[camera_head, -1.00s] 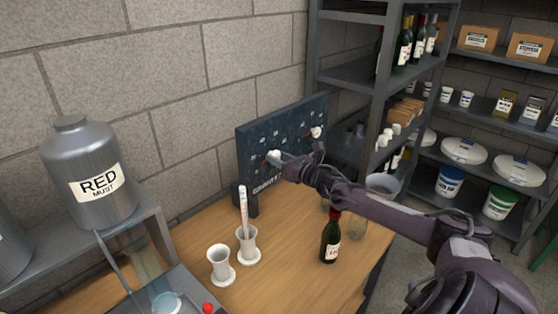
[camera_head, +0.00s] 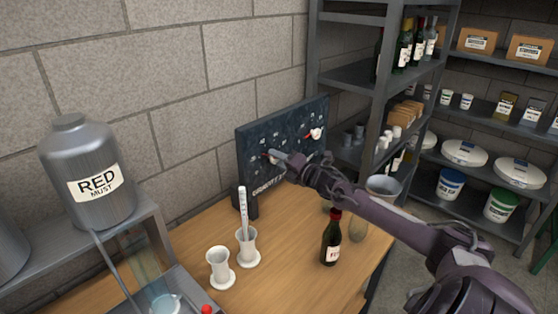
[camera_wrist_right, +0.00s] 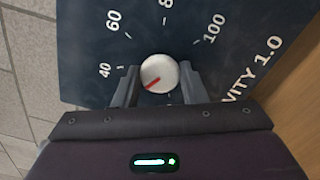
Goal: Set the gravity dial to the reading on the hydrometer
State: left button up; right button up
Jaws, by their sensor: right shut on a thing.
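The gravity dial is a white round knob with a red pointer line (camera_wrist_right: 158,73) on a dark panel (camera_head: 245,150). In the right wrist view the red line points to the lower left, and the marks 40, 60, 80 and 100 show around the knob. My right gripper (camera_head: 272,158) is shut on this knob, one finger on each side (camera_wrist_right: 158,82). The hydrometer (camera_head: 243,208) stands upright in a white jar (camera_head: 248,250) on the bench; its scale is too small to read. My left gripper is not in view.
A second white knob (camera_head: 316,133) sits farther right on the panel. An empty-looking white jar (camera_head: 219,262) and a dark wine bottle (camera_head: 331,240) stand on the wooden bench (camera_head: 285,275). A steel RED MUST can (camera_head: 85,165) is at left. Shelves (camera_head: 355,75) stand behind right.

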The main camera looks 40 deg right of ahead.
jog(key=m, duration=0.6)
jog(key=shift+m+p, duration=0.3)
jog(key=shift+p, duration=0.1)
dwell(0.4)
jog(key=o, duration=1)
jog(key=shift+s, duration=0.1)
jog(key=shift+s+d, duration=0.2)
jog(key=shift+s, duration=1.75)
jog(key=shift+s+d, duration=0.15)
jog(key=shift+s, duration=1.75)
